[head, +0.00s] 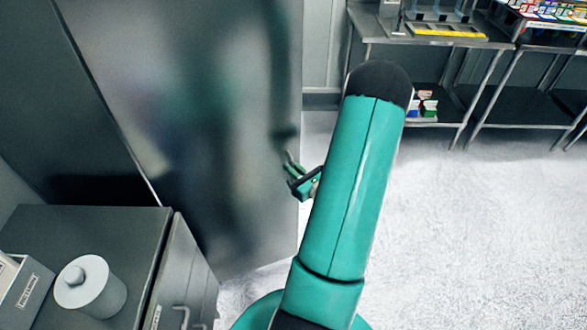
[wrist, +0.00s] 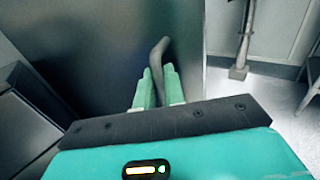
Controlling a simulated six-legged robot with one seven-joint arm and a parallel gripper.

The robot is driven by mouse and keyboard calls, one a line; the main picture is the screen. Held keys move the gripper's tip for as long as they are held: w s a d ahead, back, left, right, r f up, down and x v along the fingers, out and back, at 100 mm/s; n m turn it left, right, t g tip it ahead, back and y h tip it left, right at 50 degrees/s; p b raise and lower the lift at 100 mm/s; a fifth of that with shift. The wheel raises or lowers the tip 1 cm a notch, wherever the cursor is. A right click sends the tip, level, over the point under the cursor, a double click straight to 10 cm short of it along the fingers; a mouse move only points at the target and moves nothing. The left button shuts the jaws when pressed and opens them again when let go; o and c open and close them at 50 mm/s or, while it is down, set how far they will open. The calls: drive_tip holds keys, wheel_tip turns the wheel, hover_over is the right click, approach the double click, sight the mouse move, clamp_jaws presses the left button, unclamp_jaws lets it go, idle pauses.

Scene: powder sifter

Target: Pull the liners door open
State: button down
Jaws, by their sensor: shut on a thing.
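A tall, shiny grey metal door (head: 190,110) fills the left-centre of the head view, and it also shows in the wrist view (wrist: 110,50). I see no label on it. Its dark bent handle (wrist: 157,55) stands out near its right edge in the wrist view. My gripper (wrist: 158,82) has its two green fingers on either side of the handle's lower end, shut on it. In the head view my gripper (head: 292,170) is at the door's right edge, partly hidden behind my green arm. I cannot tell how far the door stands open.
A low dark cabinet (head: 95,230) with a white lidded pot (head: 90,287) and a labelled box (head: 20,290) on it stands at the lower left, close to the door. Metal shelf tables (head: 435,40) stand at the back right. The pale floor (head: 480,240) at right is clear.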

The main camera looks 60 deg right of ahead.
drive_tip(key=shift+w, duration=0.1)
drive_tip(key=c, duration=1.7)
unclamp_jaws()
drive_tip(key=v, duration=1.3)
drive_tip(key=shift+s+a, duration=0.1)
drive_tip(key=shift+s, duration=0.3)
